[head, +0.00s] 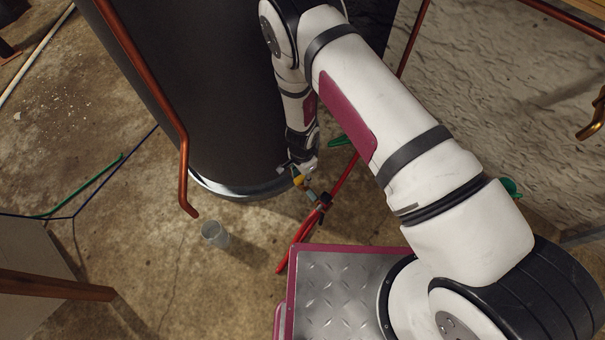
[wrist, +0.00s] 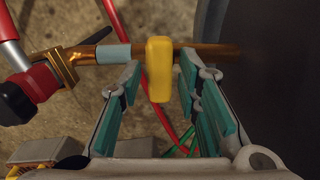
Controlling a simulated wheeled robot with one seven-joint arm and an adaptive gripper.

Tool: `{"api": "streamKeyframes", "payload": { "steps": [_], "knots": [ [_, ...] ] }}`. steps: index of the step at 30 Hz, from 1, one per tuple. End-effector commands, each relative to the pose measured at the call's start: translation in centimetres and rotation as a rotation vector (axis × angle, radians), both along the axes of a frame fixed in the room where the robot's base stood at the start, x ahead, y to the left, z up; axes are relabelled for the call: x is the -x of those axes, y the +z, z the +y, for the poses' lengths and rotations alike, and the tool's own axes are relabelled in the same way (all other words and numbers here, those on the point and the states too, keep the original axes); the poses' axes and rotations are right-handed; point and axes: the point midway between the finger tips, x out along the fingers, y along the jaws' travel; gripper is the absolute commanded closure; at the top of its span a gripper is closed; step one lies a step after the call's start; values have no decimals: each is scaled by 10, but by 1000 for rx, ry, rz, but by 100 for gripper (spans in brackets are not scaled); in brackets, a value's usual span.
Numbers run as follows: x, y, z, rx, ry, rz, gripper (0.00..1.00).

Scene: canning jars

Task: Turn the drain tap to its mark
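The drain tap's yellow handle (wrist: 159,69) stands across a copper pipe (wrist: 215,54) that comes out of the dark tank (wrist: 285,80) in the wrist view. The handle also shows small at the tank's foot in the head view (head: 298,181). My gripper (wrist: 161,80) is open, with its teal-padded fingers on either side of the handle. A narrow gap shows on each side of it. A pale blue band (wrist: 113,53) sits on the pipe left of the handle; I cannot tell whether it is the mark. In the head view, my gripper (head: 302,166) partly hides the tap.
A red hose (head: 297,243) runs from a dark fitting (head: 323,201) beside the tap. A clear cup (head: 214,234) stands on the concrete floor to the left. A copper pipe (head: 183,165) comes down in front of the tank (head: 222,90).

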Motion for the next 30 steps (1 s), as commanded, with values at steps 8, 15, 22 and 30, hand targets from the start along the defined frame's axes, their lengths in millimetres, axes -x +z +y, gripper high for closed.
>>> {"api": "streamKeyframes", "payload": {
  "steps": [8,15,22,30],
  "knots": [
    [0,0,0,0,2,0,60],
    [-1,19,1,0,3,-2,60],
    [-1,66,1,0,3,-4,60],
    [-1,109,1,0,3,-2,60]
  ]
}}
